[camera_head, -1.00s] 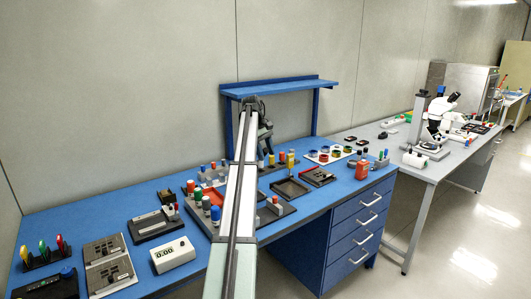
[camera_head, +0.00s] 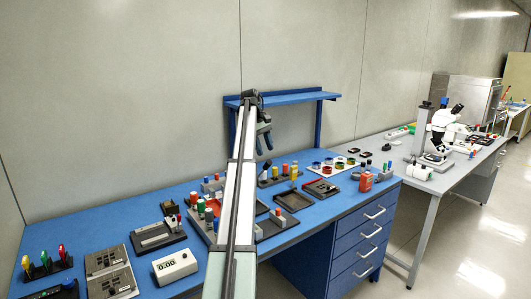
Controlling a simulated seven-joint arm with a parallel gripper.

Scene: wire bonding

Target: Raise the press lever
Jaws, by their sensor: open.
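My arm reaches away from me over the blue bench, and my gripper (camera_head: 265,143) hangs from its far end, in front of the blue shelf. The gripper is small in this view; it is open, with nothing seen between its fingers. It is above the bench top and apart from the parts below it. I cannot make out a press lever for certain. My arm hides part of the bench middle, including some of the tray with coloured cylinders (camera_head: 209,214).
The blue bench (camera_head: 110,228) carries a white meter (camera_head: 175,266), a dark open tray (camera_head: 292,200), an orange container (camera_head: 366,182) and a plate of coloured rings (camera_head: 334,165). The blue shelf (camera_head: 300,97) stands behind the gripper. A grey table with a microscope (camera_head: 440,130) is at right.

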